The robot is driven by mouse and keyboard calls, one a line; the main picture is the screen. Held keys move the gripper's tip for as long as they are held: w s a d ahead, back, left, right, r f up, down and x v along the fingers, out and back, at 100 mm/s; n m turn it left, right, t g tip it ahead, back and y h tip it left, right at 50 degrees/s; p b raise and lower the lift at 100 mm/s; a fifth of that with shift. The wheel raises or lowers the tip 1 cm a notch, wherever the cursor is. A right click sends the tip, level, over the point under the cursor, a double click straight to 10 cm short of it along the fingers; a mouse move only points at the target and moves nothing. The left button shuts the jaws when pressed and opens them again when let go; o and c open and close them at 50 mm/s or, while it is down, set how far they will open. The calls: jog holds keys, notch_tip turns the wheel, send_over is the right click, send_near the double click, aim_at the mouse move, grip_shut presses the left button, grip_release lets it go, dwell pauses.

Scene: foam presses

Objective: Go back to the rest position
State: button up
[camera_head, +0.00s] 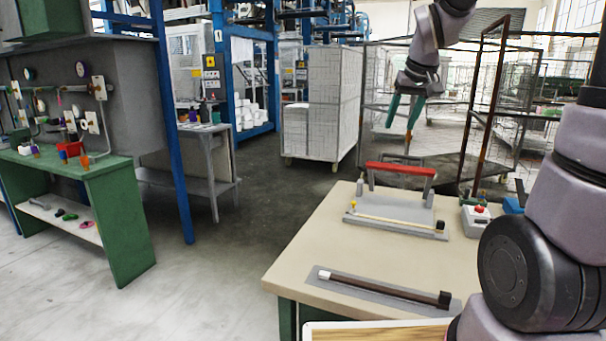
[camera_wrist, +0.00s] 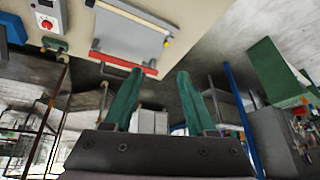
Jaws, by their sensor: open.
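My gripper (camera_head: 402,114) is raised in the air above the far side of the beige table (camera_head: 290,267). Its two green fingers point downward, are spread apart and hold nothing. In the wrist view the same two fingers (camera_wrist: 155,95) show with a clear gap between them. Below and a little in front of it on the table stands a device with a red handle bar (camera_head: 400,169) over a grey plate. The red bar also shows in the wrist view (camera_wrist: 124,63). My gripper is apart from the device and touches nothing.
A dark rod (camera_head: 380,287) lies on a grey strip at the table's front. A box with a red button (camera_head: 480,212) sits at the table's right. A white mesh cart (camera_head: 335,105) and rusty wire cages stand behind. A green workbench (camera_head: 100,172) is at left; the floor between is clear.

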jog(key=s+r+m, duration=0.2)
jog(key=s, duration=0.8)
jog(key=s+r+m+t+y, duration=0.1)
jog(key=s+r+m, duration=0.1)
jog(key=s, duration=0.8)
jog(key=shift+d+r+t, duration=0.15)
jog(key=shift+r+t, duration=0.15)
